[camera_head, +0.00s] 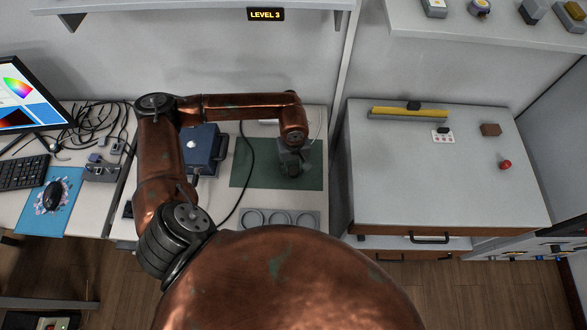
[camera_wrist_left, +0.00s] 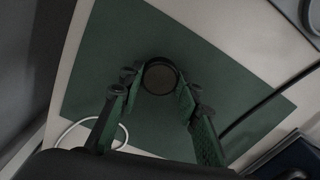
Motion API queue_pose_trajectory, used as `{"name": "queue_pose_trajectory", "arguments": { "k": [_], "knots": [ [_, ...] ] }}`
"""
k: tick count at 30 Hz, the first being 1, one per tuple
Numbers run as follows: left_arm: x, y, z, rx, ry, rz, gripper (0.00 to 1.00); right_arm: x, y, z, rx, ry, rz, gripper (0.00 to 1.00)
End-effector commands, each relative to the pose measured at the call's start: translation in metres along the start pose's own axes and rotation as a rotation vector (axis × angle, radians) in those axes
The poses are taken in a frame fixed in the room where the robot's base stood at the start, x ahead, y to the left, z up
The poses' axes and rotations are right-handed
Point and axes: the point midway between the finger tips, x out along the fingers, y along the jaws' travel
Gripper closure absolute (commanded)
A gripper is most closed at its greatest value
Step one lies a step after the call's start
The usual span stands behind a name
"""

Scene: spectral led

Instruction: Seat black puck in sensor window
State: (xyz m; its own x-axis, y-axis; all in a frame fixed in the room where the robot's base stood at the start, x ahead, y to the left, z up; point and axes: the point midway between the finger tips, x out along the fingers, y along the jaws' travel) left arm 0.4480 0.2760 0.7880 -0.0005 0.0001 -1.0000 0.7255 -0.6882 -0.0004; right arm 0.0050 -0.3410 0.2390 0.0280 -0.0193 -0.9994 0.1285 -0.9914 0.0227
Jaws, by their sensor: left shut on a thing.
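My left gripper (camera_head: 291,172) hangs over the green mat, pointing down. In the left wrist view its two fingers (camera_wrist_left: 160,88) stand on either side of the round black puck (camera_wrist_left: 160,77), shut on it near the fingertips. The puck shows as a dark disc with a paler rim, above or at the green mat (camera_head: 250,176); its exact height cannot be told. The puck cannot be made out in the head view. I cannot identify the sensor window with certainty. My right gripper is not in view.
A grey tray with three round recesses (camera_head: 280,212) lies at the bench's front edge. A blue box (camera_head: 203,150) with a dark cable stands left of the mat. A monitor (camera_head: 28,98), keyboard and loose cables are farther left. A cabinet top (camera_head: 440,185) at right holds small items.

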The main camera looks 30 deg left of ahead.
Motion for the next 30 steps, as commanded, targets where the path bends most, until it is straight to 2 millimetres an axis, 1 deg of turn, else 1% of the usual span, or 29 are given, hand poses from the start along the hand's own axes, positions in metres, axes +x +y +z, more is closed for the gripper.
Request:
{"name": "queue_pose_trajectory", "arguments": {
  "k": [5, 8, 9, 11, 18, 21, 24, 27, 30],
  "knots": [
    [-0.011, 0.000, -0.001, 0.000, 0.002, 0.001, 0.92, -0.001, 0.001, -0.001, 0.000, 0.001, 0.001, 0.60],
    [-0.025, 0.001, -0.001, 0.000, 0.002, 0.003, 0.92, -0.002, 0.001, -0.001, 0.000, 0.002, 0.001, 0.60],
    [-0.033, 0.001, -0.001, 0.001, 0.004, 0.004, 0.92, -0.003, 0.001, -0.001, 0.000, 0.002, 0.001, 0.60],
    [-0.043, 0.000, 0.009, 0.005, 0.002, 0.003, 0.92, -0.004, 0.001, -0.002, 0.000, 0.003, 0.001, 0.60],
    [-0.097, -0.004, 0.054, 0.008, 0.004, 0.005, 0.92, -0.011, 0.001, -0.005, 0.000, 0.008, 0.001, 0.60],
    [-0.105, -0.007, 0.082, 0.010, 0.000, 0.003, 0.92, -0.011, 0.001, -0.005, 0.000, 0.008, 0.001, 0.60],
    [-0.114, -0.009, 0.103, 0.009, 0.000, 0.003, 0.92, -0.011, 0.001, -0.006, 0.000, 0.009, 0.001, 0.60],
    [-0.121, -0.010, 0.119, 0.007, 0.001, 0.003, 0.92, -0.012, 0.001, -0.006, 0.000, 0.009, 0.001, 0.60],
    [-0.126, -0.011, 0.130, 0.004, 0.000, 0.002, 0.92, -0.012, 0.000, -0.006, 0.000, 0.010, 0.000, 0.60]
  ]
}}
